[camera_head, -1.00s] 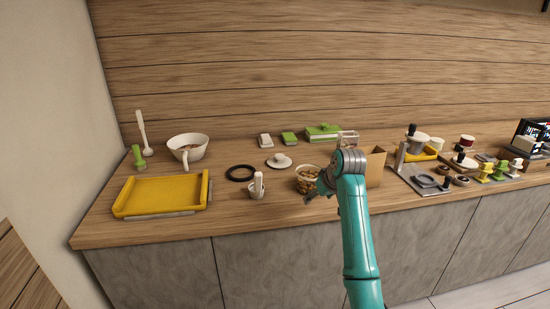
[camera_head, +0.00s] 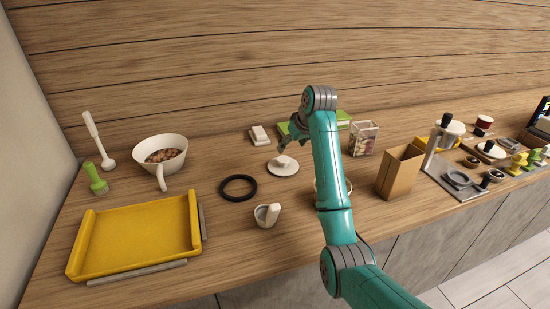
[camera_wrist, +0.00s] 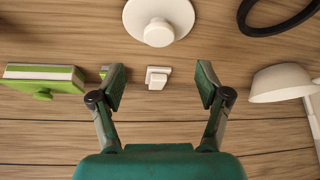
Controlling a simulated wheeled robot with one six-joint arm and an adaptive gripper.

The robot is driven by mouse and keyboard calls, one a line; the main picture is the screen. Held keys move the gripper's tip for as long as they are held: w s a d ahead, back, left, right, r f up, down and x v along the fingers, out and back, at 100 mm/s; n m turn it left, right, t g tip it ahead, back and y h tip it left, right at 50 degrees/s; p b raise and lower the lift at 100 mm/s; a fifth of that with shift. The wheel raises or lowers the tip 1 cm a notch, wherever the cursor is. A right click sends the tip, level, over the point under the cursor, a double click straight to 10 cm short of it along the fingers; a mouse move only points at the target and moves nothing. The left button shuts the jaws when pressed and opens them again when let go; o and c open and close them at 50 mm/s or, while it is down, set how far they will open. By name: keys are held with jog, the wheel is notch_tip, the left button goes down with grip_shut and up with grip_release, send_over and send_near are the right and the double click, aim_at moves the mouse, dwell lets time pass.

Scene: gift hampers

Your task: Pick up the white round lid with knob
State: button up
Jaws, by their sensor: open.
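The white round lid with knob (camera_head: 283,166) lies flat on the wooden counter, left of my arm in the head view. In the wrist view the lid (camera_wrist: 159,20) is at the top centre, beyond my fingertips, with its round knob toward me and its upper edge cut off. My gripper (camera_wrist: 160,84) is open and empty, its two fingers spread apart. In the head view my gripper (camera_head: 286,138) hangs above the counter just behind the lid, and its fingers are small there. The lid and gripper appear apart.
A black ring (camera_head: 238,188) and a small white cup (camera_head: 267,215) are near the lid. A small white block (camera_wrist: 157,77) shows between my fingers, a green-and-white box (camera_wrist: 42,75) to the left. A paper bag (camera_head: 400,171) and a yellow tray (camera_head: 135,236) stand farther off.

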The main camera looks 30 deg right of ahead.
aim_at(284, 159)
jog(key=x, duration=0.5)
jog(key=shift+w, duration=0.15)
jog(key=shift+x, duration=2.9)
jog(key=shift+f, duration=0.1)
jog(key=c, duration=1.1)
